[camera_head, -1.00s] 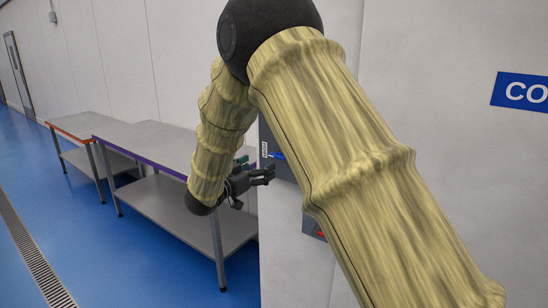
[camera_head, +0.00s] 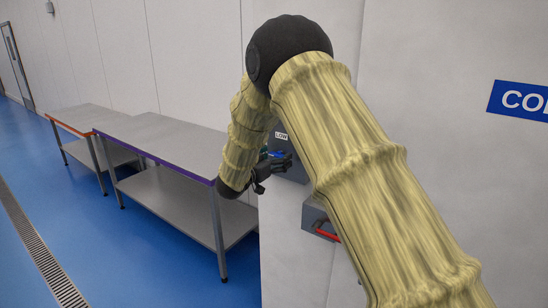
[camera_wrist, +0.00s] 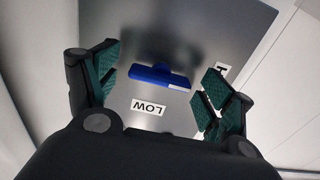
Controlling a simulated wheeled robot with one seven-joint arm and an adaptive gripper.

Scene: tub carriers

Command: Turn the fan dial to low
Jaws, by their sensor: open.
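The fan dial is a blue bar knob (camera_wrist: 160,77) on a grey panel (camera_wrist: 112,18) in the wrist view. The LOW label (camera_wrist: 149,106) is upside down below the knob. My gripper (camera_wrist: 162,78) is open, with its green-padded fingers left and right of the knob and gaps on both sides. Contact is not visible. In the head view my gripper (camera_head: 274,166) is at the panel, the blue knob (camera_head: 278,154) shows beside it, and the LOW label (camera_head: 281,135) is above.
A grey box with a red handle (camera_head: 327,232) is on the wall below the panel, partly behind my arm. A steel table with purple edging (camera_head: 165,138) stands left of my gripper, with an orange-edged table (camera_head: 82,119) beyond. Blue floor is clear at left.

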